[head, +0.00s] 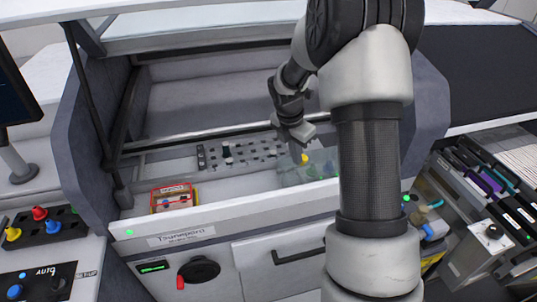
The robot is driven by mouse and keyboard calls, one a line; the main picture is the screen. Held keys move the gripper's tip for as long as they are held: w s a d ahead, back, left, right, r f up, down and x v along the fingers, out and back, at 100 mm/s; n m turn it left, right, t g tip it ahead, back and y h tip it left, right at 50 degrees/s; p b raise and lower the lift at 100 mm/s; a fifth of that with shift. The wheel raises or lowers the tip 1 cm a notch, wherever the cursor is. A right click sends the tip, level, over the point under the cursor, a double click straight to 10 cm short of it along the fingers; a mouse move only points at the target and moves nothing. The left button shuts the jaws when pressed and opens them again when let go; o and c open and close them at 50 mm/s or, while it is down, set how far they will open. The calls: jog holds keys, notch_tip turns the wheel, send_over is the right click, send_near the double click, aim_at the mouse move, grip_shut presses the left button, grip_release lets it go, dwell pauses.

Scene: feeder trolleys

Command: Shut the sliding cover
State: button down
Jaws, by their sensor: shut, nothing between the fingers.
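The machine's front opening is uncovered, with its inner bed (240,160) exposed between two dark grey side walls. A broad pale panel (200,38) spans the top of the opening and looks like the sliding cover, pushed up and back. My arm reaches in from the right, in front of the machine. My gripper (298,157) is shut and empty inside the opening, low above the right part of the bed and well below the pale panel. My arm hides part of the opening's right side.
A small red-framed box (174,197) sits at the bed's left end. A clear tray (308,170) lies near my gripper. The white front ledge (225,208) runs below the opening. A trolley with dark cassettes (490,190) stands right; a control panel (45,278) is front left.

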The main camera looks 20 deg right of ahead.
aim_at(315, 165)
jog(key=d+p, duration=0.1)
jog(key=d, duration=0.5)
jog(key=shift+d, duration=0.1)
jog(key=shift+d+p, duration=0.2)
jog(key=shift+p, duration=0.1)
